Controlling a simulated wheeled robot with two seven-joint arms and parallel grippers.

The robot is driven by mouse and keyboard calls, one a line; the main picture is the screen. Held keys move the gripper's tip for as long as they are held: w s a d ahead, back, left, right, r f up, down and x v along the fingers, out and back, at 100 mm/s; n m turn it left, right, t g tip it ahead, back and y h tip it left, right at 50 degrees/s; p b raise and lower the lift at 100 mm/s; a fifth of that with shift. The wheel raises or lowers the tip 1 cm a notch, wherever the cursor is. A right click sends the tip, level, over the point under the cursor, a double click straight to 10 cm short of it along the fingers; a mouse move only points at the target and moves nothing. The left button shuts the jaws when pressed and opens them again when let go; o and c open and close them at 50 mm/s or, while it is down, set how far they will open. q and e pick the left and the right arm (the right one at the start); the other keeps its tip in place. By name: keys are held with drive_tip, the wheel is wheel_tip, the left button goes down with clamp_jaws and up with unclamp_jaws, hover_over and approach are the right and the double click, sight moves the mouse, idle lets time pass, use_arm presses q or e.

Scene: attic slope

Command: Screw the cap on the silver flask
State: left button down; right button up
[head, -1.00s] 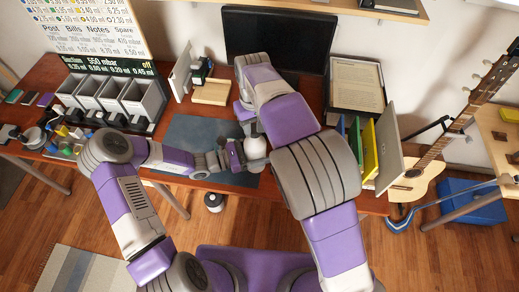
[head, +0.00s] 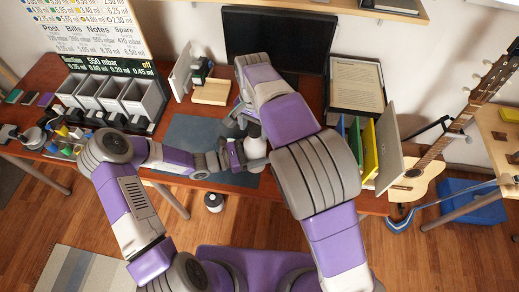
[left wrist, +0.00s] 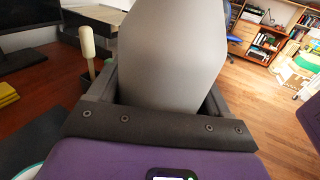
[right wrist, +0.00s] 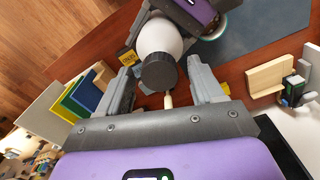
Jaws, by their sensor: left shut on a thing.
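The silver flask (head: 254,150) is held upright above the desk by my left gripper (head: 235,155). In the left wrist view its smooth grey side (left wrist: 170,55) fills the space between the fingers. In the right wrist view the pale flask body (right wrist: 162,38) has a dark ribbed cap (right wrist: 160,73) at its mouth; I cannot tell how tightly it sits. My right gripper (right wrist: 163,82) is open, one finger on each side of the cap, with gaps showing. In the head view the right gripper (head: 240,116) is beside the flask's top, partly hidden by my arm.
A blue-grey mat (head: 190,130) lies on the desk below. Upright folders (head: 369,150) stand to the right, a monitor (head: 278,40) behind, and grey bins (head: 112,97) to the left. A pale-headed stick (left wrist: 88,42) stands close to the flask. A wooden block (head: 211,92) lies behind.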

wheel_tip(320, 180, up, 12)
idle(0.6)
